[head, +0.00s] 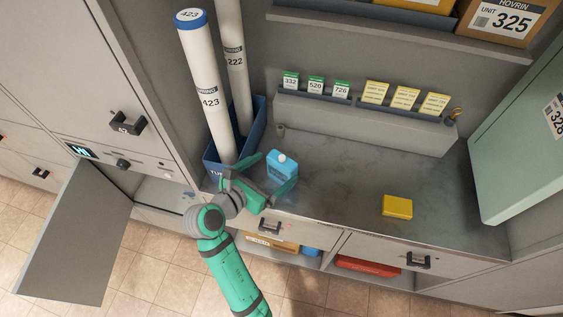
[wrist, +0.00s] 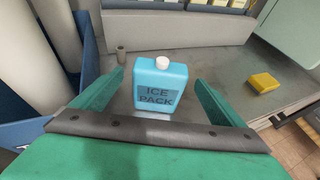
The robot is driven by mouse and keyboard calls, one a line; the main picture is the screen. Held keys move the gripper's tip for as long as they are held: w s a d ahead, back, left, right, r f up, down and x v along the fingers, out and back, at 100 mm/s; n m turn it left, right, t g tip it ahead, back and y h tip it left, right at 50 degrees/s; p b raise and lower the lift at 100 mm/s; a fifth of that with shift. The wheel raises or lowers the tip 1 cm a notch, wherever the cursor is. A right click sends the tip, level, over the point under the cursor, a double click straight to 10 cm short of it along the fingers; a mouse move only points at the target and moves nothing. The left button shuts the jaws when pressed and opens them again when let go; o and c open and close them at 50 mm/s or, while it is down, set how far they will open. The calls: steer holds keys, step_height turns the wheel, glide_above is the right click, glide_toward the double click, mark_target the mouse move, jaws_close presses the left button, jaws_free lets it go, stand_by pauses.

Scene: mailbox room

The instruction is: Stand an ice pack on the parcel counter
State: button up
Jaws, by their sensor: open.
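A light blue ice pack (head: 281,168) with a white cap stands upright on the grey parcel counter (head: 340,187), near its left end. In the wrist view the ice pack (wrist: 160,86) shows its "ICE PACK" label and sits between my finger pads, with gaps on both sides. My gripper (head: 274,172) is open, its two green fingers on either side of the ice pack. In the wrist view my gripper (wrist: 160,92) appears not to touch it.
A blue bin (head: 213,170) with tall white tubes (head: 205,95) stands close on the left. A yellow box (head: 397,207) lies on the right of the counter. A rack of cards (head: 360,110) runs along the back. A cabinet door (head: 62,235) hangs open at lower left.

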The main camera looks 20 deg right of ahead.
steer(key=v, duration=0.3)
steer(key=shift+a+r, duration=0.1)
stand_by(0.6)
